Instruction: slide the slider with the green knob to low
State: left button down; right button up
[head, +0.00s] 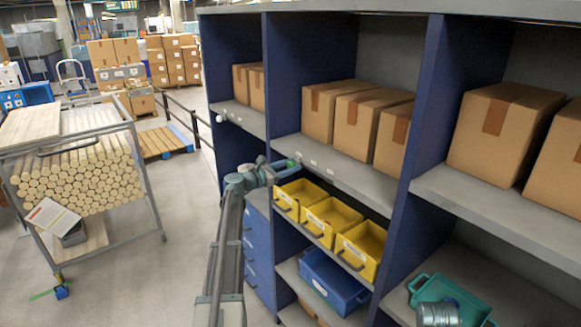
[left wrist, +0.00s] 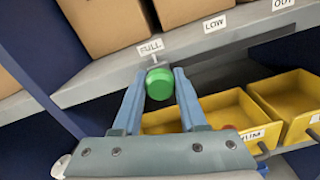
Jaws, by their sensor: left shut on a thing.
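The green knob (left wrist: 159,84) sits between the two fingers of my left gripper (left wrist: 159,90) in the left wrist view, and the fingers are closed on its sides. It is just below the FULL label (left wrist: 150,46) on the grey shelf edge. The LOW label (left wrist: 214,23) and the OUT label (left wrist: 282,4) are farther right along the same edge. In the head view the green knob (head: 291,163) shows at the tip of my left gripper (head: 284,165), at the left part of the middle bay's shelf edge.
Yellow bins (head: 331,221) stand on the shelf below the knob, close under the gripper. Cardboard boxes (head: 362,119) stand on the shelf above. A blue upright (head: 283,90) is just left of the bay. A white knob (head: 220,118) is on the left bay's edge.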

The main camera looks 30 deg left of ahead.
aim_at(314, 171)
dwell(0.8)
pick_arm(q)
jog(key=s+d, duration=0.1)
jog(key=d, duration=0.1)
jog(key=s+d, duration=0.1)
jog(key=d, duration=0.2)
jog(key=s+d, duration=0.1)
jog(key=d, duration=0.1)
jog(key=shift+s+d, duration=0.1)
jog(key=shift+d, duration=0.2)
jog(key=shift+a, duration=0.1)
jog(key=shift+c, duration=2.3)
grip_release()
jog(key=v, duration=1.3)
jog(key=shift+s, duration=0.3)
jog(key=shift+a, duration=0.15)
